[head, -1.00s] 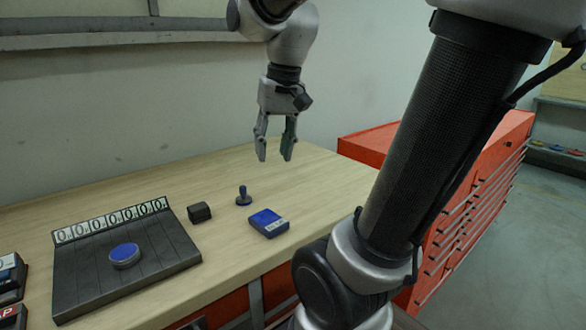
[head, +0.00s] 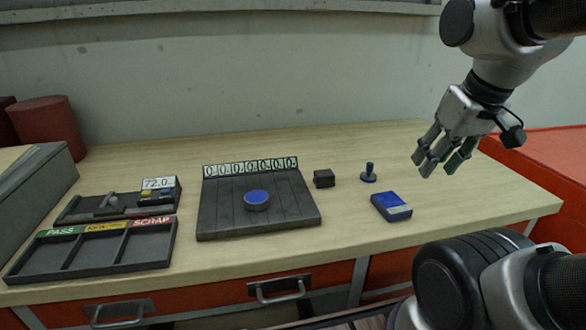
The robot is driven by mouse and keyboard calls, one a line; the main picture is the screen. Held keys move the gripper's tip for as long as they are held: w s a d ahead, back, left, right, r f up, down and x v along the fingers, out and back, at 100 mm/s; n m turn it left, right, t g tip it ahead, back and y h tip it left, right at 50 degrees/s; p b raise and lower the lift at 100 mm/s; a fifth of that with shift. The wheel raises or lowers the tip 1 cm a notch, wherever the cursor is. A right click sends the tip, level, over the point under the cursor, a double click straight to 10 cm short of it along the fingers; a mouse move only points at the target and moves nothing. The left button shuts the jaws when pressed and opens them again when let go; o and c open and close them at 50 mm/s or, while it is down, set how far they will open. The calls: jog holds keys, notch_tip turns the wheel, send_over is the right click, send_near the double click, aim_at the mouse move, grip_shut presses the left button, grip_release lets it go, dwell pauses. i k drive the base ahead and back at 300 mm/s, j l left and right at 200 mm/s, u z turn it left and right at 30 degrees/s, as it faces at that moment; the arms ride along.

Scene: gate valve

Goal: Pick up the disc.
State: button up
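A round disc (head: 257,200) with a blue top and grey side lies flat on a dark ribbed board (head: 290,213) in the head view. A row of number cards reading zeros (head: 250,167) stands along the board's back edge. My gripper (head: 436,170) is at the right, above the table and apart from everything. Its fingers are spread with nothing between them. The disc is well to the left of my gripper.
A PASS/SCRAP tray (head: 97,248) and a device reading 72.0 (head: 159,191) are left. Bare wood (head: 480,205) shows at right.

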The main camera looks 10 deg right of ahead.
aim_at(256, 200)
jog(key=l+u, duration=0.2)
jog(key=u, duration=0.15)
jog(key=k+l+u, duration=0.1)
jog(key=u, duration=0.3)
